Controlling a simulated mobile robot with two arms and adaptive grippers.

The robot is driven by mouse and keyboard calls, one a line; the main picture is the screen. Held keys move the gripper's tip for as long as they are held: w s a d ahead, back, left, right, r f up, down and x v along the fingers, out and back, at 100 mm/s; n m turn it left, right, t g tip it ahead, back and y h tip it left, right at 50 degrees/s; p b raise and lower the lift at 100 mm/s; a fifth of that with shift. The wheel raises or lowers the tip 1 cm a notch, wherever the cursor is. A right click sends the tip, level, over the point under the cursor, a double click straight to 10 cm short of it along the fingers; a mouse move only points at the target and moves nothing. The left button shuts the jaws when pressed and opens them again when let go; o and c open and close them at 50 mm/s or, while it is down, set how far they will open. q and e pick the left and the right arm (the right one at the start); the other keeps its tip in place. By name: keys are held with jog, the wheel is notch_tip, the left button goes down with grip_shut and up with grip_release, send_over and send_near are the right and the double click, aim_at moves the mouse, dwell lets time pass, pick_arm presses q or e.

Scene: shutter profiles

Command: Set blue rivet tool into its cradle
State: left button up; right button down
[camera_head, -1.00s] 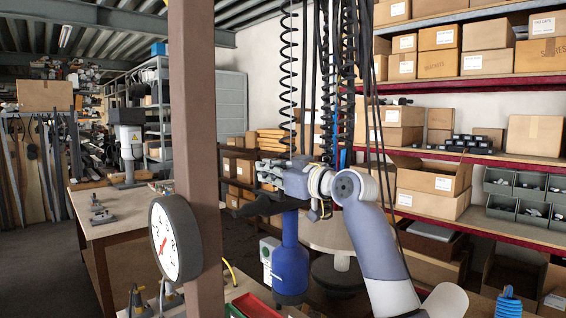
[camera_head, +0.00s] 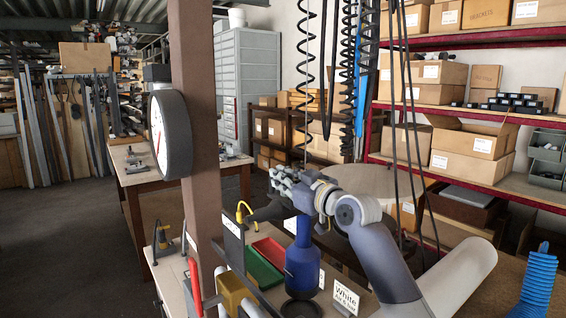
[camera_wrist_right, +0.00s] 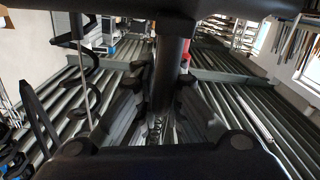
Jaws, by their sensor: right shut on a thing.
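The blue rivet tool (camera_head: 302,268) hangs upright below my right gripper (camera_head: 284,186) in the head view, with its dark nose pointing left. My right gripper is shut on the tool's upper part. In the right wrist view my right gripper's fingers (camera_wrist_right: 160,108) frame a dark upright part of the tool (camera_wrist_right: 173,55). A dark round piece (camera_head: 300,309) lies just under the blue body; I cannot tell whether it is the tool's foot or a cradle, or whether they touch. My left gripper is not in view.
A brown post (camera_head: 198,120) with a dial gauge (camera_head: 170,135) stands left of the tool. Green (camera_head: 262,270) and red (camera_head: 270,250) trays lie beside the tool, and a white card (camera_head: 345,297) stands at its right. Coiled hoses (camera_head: 352,80) hang behind my arm.

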aim_at(287, 218)
notch_tip(287, 218, down, 8)
jog(key=b, duration=0.3)
jog(key=shift+f, duration=0.2)
jog(key=shift+a+f+b, duration=0.1)
jog(key=shift+f+b, duration=0.2)
jog(key=shift+f, duration=0.5)
jog(key=c, duration=1.7)
grip_release()
jog(key=shift+f, duration=0.1)
jog(key=shift+o, duration=0.2)
jog(key=shift+s+r, duration=0.2)
jog(key=shift+r, duration=0.05)
jog(key=shift+w, duration=0.1)
